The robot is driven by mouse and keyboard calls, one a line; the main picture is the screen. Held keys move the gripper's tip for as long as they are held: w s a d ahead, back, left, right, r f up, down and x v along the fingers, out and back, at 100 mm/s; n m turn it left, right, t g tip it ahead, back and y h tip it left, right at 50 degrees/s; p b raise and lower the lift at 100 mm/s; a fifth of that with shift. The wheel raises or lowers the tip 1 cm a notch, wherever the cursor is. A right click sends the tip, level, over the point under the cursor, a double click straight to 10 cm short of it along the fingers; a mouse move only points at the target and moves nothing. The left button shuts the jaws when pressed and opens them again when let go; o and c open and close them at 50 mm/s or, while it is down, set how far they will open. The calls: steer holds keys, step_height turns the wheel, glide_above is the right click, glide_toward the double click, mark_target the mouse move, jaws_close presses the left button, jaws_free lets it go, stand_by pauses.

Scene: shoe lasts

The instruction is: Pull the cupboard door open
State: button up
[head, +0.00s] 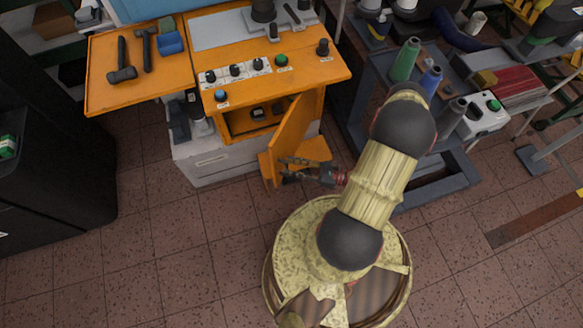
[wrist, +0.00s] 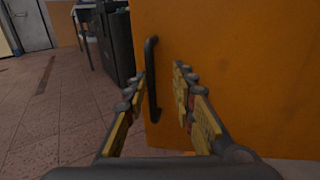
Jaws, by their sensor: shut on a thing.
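The orange cupboard door (head: 289,135) stands partly open on the front of the orange machine cabinet (head: 330,68). It is swung out toward my base, and part of the dark interior shows to its left. In the wrist view the door (wrist: 235,70) fills the right side, with a dark upright bar handle (wrist: 152,75) near its edge. My gripper (head: 288,172) is at the door's outer edge. In the wrist view my gripper (wrist: 160,88) has a finger on each side of the handle and is shut on it. The exact finger contact is hard to see.
Hammers (head: 122,62) lie on the orange side shelf (head: 100,88). A dark cabinet (head: 60,130) stands at the left. A grey frame with thread cones (head: 405,60) stands close at the right. Tiled floor (head: 190,235) is clear at the front left.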

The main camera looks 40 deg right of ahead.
steer(key=shift+o, duration=0.8)
steer(key=shift+a, duration=0.15)
glide_toward(278, 151)
steer(key=x, duration=0.4)
steer(key=shift+w+a, duration=0.25)
steer(key=shift+a, duration=0.05)
steer(key=shift+r, duration=0.1)
steer(key=shift+c, duration=0.6)
